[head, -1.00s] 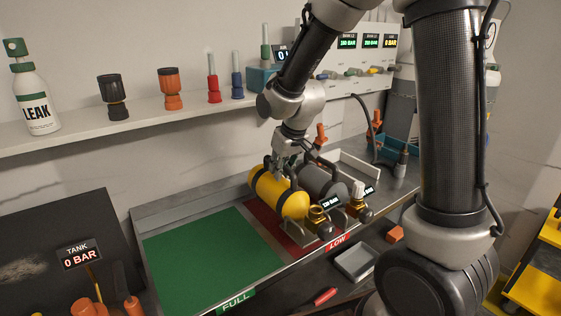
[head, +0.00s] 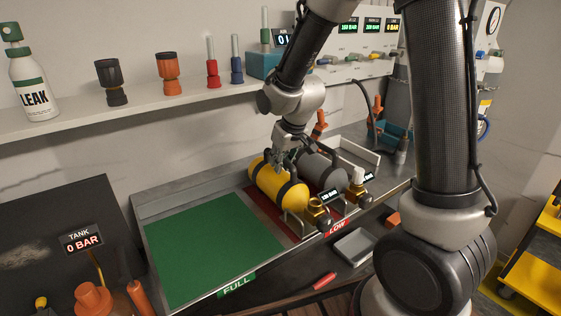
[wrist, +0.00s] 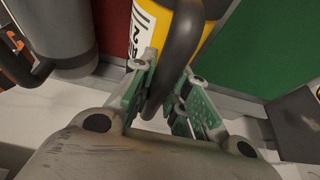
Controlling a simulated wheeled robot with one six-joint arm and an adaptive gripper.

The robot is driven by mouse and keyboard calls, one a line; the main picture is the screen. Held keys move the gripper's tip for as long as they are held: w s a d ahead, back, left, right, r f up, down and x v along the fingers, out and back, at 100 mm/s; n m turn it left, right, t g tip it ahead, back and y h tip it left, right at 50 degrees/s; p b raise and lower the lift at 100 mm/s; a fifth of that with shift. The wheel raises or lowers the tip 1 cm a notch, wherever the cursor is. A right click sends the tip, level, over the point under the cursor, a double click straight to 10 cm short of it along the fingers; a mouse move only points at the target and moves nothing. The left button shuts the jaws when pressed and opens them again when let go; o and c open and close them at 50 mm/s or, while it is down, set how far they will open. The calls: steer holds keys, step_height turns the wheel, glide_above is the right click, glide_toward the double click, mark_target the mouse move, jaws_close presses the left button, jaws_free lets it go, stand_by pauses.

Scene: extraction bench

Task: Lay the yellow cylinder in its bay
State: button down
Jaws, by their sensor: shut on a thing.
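The yellow cylinder (head: 266,187) has black bands and a brass valve (head: 317,212) at its near right end. It is over the red LOW area (head: 262,208), beside the grey cylinder (head: 322,171). A small grey bracket (head: 292,228) shows at its near end; I cannot tell whether the cylinder rests on it. My gripper (head: 283,164) is above the cylinder. In the wrist view, its green fingers (wrist: 165,92) are shut on the cylinder's black handle (wrist: 176,50), with the yellow body (wrist: 203,38) behind. The cylinder's underside is hidden.
The green FULL area (head: 205,245) is empty, left of the yellow cylinder. A grey tray (head: 355,246) and a red-handled tool (head: 322,281) lie in front. A shelf (head: 140,112) with fittings runs behind. A TANK 0 BAR sign (head: 81,240) stands at left.

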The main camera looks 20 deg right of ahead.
steer(key=shift+w+f, duration=0.1)
steer(key=shift+f, duration=0.2)
stand_by(0.4)
steer(key=c, duration=1.4)
jaws_free()
steer(key=shift+o, duration=0.4)
steer(key=shift+f, duration=0.1)
steer(key=v, duration=1.2)
steer(key=s+d+r+m, duration=0.1)
steer(key=s+d+r, duration=0.1)
steer(key=s+d, duration=0.2)
steer(key=s+d+r+m+h, duration=0.1)
steer(key=s+d, duration=0.4)
steer(key=s, duration=0.6)
steer(key=s+d+r+m, duration=0.1)
steer(key=s+d+r, duration=0.2)
steer(key=s, duration=0.4)
steer(key=shift+s+d+m, duration=0.2)
steer(key=shift+d+m, duration=0.1)
steer(key=shift+d, duration=0.4)
